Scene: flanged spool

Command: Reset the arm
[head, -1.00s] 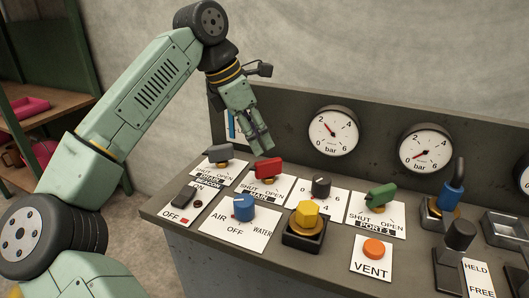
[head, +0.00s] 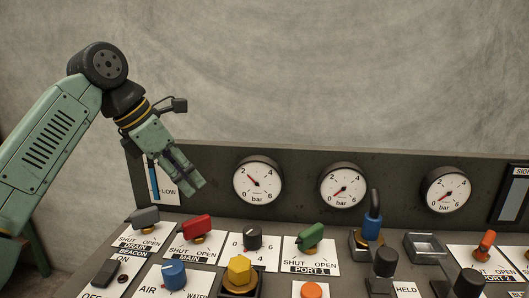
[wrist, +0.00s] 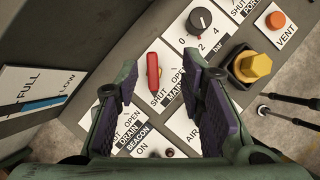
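My gripper (head: 196,187) hangs in the air in front of the panel's upright back, above the red MAIN handle (head: 197,228), pointing down. In the wrist view, my gripper (wrist: 155,105) is open, its two dark-padded fingers wide apart. The red handle (wrist: 153,72) shows beyond the gap between them, apart from both fingers. Nothing is held. My arm is bent, reaching in from the left.
Below are the grey DRAIN handle (head: 145,216), blue AIR/WATER knob (head: 174,274), black knob (head: 252,238), yellow hexagonal knob (head: 240,269) and green PORT 1 handle (head: 311,236). Several gauges line the panel's back. The wall space above is clear.

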